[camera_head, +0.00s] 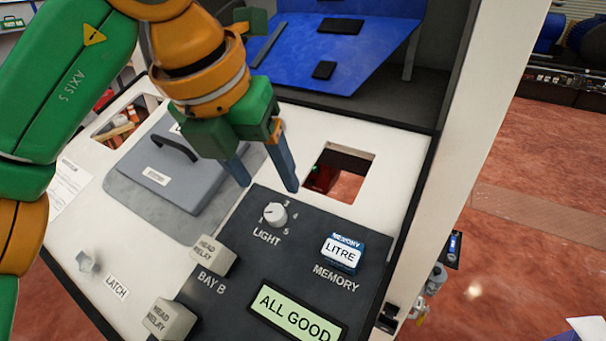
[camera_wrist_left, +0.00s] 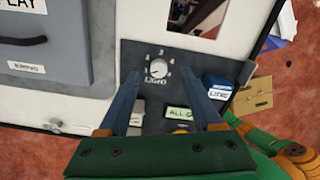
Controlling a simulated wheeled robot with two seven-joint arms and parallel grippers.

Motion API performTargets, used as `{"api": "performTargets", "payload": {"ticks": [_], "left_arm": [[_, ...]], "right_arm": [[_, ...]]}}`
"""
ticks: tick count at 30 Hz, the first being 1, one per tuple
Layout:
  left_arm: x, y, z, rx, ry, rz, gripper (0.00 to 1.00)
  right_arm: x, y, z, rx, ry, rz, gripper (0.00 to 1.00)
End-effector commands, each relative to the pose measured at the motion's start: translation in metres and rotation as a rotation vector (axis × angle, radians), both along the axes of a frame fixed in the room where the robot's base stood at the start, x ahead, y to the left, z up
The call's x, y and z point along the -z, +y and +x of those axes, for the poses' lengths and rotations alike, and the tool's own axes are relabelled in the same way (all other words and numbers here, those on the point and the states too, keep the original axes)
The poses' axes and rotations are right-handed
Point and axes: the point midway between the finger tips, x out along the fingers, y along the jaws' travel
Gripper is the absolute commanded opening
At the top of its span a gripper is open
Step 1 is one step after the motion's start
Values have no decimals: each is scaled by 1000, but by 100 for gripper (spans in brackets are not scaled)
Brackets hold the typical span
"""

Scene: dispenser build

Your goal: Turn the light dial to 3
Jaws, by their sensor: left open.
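The light dial (camera_head: 274,214) is a round pale knob on the dark panel, above the word LIGHT. Digits 3, 4 and 5 show around its upper and right side. Its mark seems to lie toward the left, but the exact setting is too small to tell. My left gripper (camera_head: 267,184) is open and empty, its two blue fingers pointing down just above and behind the dial. In the left wrist view the dial (camera_wrist_left: 158,68) shows between the fingertips of the left gripper (camera_wrist_left: 159,76), with no clear contact. My right gripper is out of view.
Near the dial are the MEMORY block (camera_head: 342,252) marked LITRE, a HEAD RELAY block (camera_head: 210,256) and the ALL GOOD display (camera_head: 297,312). A square opening (camera_head: 350,185) lies behind right. A grey lid with a handle (camera_head: 170,170) lies left; a latch knob (camera_head: 87,261) is front left.

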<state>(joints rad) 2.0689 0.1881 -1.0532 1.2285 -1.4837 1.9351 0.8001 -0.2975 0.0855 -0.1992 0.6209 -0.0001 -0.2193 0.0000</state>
Motion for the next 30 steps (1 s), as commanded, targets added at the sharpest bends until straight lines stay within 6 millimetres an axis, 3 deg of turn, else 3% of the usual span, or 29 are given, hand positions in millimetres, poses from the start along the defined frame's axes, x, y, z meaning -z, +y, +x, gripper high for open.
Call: {"api": "performTargets", "payload": {"ticks": [11, 20, 27, 30], "left_arm": [[57, -14, 19, 1, 3, 0, 66], [64, -15, 21, 1, 1, -2, 66], [64, -15, 21, 1, 1, -2, 1], [64, -15, 21, 1, 1, -2, 0]], "right_arm": [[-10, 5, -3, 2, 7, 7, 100], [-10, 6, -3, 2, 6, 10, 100], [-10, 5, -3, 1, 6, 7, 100], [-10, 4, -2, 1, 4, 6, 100]]}}
